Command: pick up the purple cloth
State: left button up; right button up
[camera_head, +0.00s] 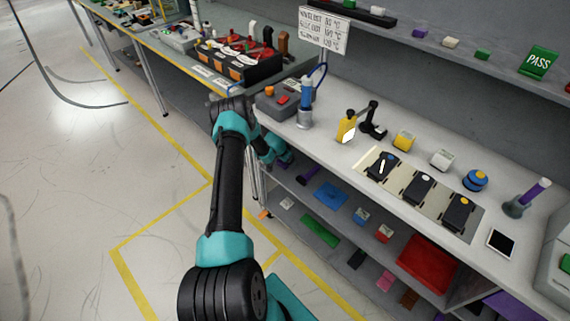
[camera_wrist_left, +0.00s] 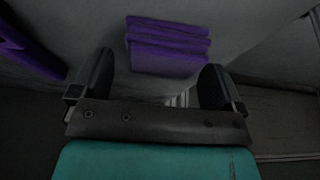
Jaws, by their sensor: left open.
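In the left wrist view the purple cloth (camera_wrist_left: 168,47) is a folded stack of several layers on a pale grey surface. It lies ahead of my left gripper (camera_wrist_left: 157,68), whose two dark fingers are wide apart. The cloth's near edge shows between the fingertips, and the fingers are not closed on it. In the head view a purple item (camera_head: 307,174) lies on the lower shelf just right of my left wrist; I cannot tell if it is the same cloth. My left fingers are hidden there. My right gripper is in neither view.
Another purple thing (camera_wrist_left: 28,48) is at the left of the wrist view. The worktop (camera_head: 330,148) overhangs the shelf; a table leg stands by my arm.

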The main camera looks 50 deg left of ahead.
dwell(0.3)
pick_arm(q)
jog(key=c, duration=1)
